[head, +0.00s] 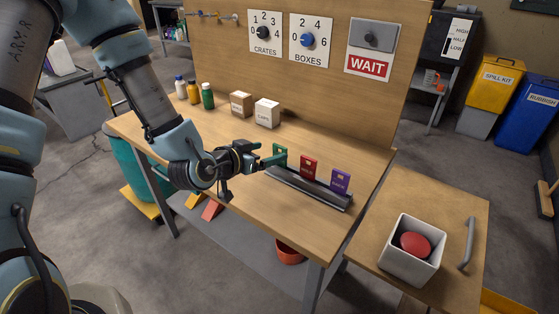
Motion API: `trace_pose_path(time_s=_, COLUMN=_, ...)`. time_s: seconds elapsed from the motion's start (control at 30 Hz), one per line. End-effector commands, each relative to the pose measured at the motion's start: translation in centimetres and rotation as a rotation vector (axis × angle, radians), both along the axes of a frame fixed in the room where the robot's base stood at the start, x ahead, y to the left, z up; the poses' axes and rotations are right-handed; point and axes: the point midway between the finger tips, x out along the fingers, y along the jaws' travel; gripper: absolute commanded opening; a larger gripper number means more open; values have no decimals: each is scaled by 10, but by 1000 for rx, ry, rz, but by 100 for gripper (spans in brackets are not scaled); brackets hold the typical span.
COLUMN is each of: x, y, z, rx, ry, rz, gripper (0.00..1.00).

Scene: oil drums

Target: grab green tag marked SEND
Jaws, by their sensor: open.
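The green tag (280,151) stands upright at the left end of a dark rack (315,191) on the wooden bench. Its lettering is too small to read. A red tag (308,167) and a purple tag (340,181) stand to its right in the same rack. My gripper (272,158) is open at the green tag, with its fingers reaching to it from the left. The fingers partly cover the tag's lower part, and I cannot tell whether they touch it.
A brown box (241,104) and a white box (267,113) stand behind my gripper, with several small bottles (194,93) further left. The upright panel (330,75) closes the bench's back.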

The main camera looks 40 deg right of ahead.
Motion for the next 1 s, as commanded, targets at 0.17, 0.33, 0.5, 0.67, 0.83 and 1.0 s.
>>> trace_pose_path(time_s=0.17, x=2, y=-11, z=-3, rx=1, ry=0, rz=0, gripper=91)
trace_pose_path(time_s=0.33, x=5, y=-26, z=-8, rx=1, ry=3, rz=1, gripper=91)
trace_pose_path(time_s=0.5, x=10, y=-46, z=-17, rx=2, ry=1, rz=0, gripper=91)
trace_pose_path(time_s=0.67, x=13, y=-55, z=-23, rx=1, ry=1, rz=1, gripper=91)
trace_pose_path(time_s=0.83, x=13, y=-55, z=-24, rx=1, ry=0, rz=1, gripper=91)
trace_pose_path(time_s=1.0, x=13, y=-55, z=-24, rx=1, ry=0, rz=1, gripper=77)
